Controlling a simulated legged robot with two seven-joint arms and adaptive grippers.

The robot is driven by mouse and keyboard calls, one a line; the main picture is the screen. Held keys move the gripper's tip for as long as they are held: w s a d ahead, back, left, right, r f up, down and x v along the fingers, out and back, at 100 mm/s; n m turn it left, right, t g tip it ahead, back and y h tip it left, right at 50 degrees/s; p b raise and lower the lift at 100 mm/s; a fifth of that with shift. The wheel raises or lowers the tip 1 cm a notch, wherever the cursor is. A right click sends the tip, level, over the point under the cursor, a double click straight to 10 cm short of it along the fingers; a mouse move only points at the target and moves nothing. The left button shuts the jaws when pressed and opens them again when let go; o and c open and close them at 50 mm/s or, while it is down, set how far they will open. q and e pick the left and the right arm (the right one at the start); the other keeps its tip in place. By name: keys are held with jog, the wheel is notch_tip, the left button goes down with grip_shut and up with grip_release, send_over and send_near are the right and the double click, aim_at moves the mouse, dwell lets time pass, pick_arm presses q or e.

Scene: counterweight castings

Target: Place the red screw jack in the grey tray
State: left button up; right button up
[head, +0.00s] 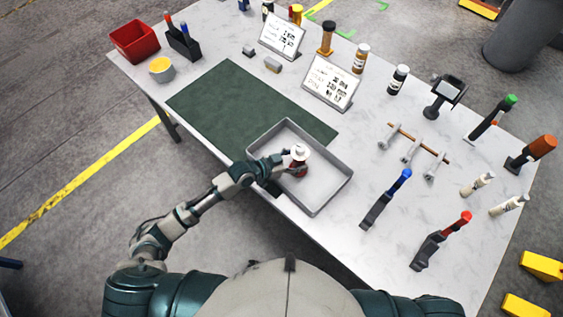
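The red screw jack (299,168) is small, with a red body and a pale top. It is upright at the left part of the grey tray (328,192), inside the tray's outline. The tray lies near the table's front edge, partly over the green mat. My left gripper (289,166) reaches over the tray's left wall and is at the jack, its fingers against the jack's side. The fingers are too small to see whether they grip it, and I cannot tell whether the jack touches the tray floor. My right gripper is not in view.
The green mat (225,105) is bare left of the tray. A red bin (135,41), a yellow-grey cup (162,69) and sign stands (331,83) are farther back. A rack with a rod (418,144), bottles (398,79) and blue-handled (386,196) and red-handled tools (440,241) stand right.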

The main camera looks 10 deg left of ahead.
pick_arm(q)
jog(key=v, duration=0.4)
jog(key=shift+a, duration=0.3)
jog(key=v, duration=0.7)
jog(key=shift+s+r+b, duration=0.25)
jog(key=shift+r+b, duration=0.1)
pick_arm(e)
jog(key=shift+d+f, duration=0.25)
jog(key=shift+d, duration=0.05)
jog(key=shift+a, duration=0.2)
